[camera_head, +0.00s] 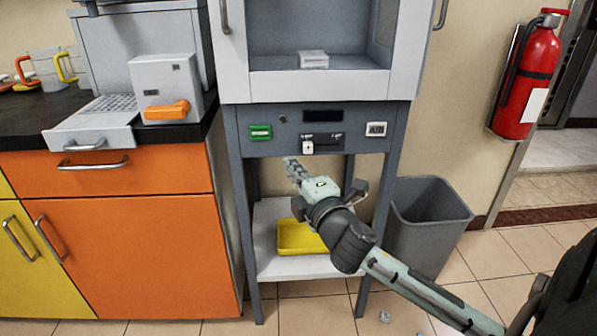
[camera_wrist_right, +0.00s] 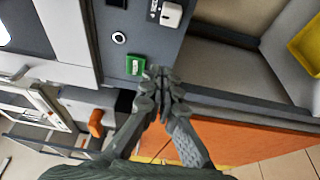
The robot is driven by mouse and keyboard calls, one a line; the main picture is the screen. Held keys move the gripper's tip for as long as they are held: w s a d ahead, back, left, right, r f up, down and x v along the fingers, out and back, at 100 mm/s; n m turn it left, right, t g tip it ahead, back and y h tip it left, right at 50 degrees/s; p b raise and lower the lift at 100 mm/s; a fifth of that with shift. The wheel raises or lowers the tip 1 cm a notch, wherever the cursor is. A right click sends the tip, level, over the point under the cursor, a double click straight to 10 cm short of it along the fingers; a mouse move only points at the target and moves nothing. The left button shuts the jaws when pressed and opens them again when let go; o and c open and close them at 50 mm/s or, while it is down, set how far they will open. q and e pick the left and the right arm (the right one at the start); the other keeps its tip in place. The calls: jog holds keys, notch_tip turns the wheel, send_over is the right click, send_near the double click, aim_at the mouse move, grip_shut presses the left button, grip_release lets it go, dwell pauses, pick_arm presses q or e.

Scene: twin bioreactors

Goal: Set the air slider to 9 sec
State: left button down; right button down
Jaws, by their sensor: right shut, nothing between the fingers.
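The grey control panel (camera_head: 353,144) under the white cabinet carries a white slider knob (camera_head: 308,147) at the left end of a dark slot. The knob also shows at the top of the right wrist view (camera_wrist_right: 171,14). A white button marked AIR (camera_head: 376,129) sits at the panel's right. A green rocker switch (camera_head: 261,132) sits at its left and also shows in the wrist view (camera_wrist_right: 135,65). My right gripper (camera_head: 291,163) is shut and empty, just below the panel and left of the knob. Its fingertips appear close to the green switch in the wrist view. My left gripper is not in view.
A small dark display (camera_head: 322,116) is above the slot. A yellow tray (camera_head: 300,238) lies on the lower shelf. A grey bin (camera_head: 428,212) stands to the right, with a red fire extinguisher (camera_head: 530,80) on the wall. Orange cabinets (camera_head: 130,240) stand at left.

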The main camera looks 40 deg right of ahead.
aim_at(327, 145)
jog(key=x, duration=0.6)
jog(key=shift+s+d, duration=0.75)
jog(key=shift+d, duration=0.2)
jog(key=shift+s+d+f, duration=0.1)
jog(key=shift+s+d, duration=0.3)
jog(key=shift+d, duration=0.3)
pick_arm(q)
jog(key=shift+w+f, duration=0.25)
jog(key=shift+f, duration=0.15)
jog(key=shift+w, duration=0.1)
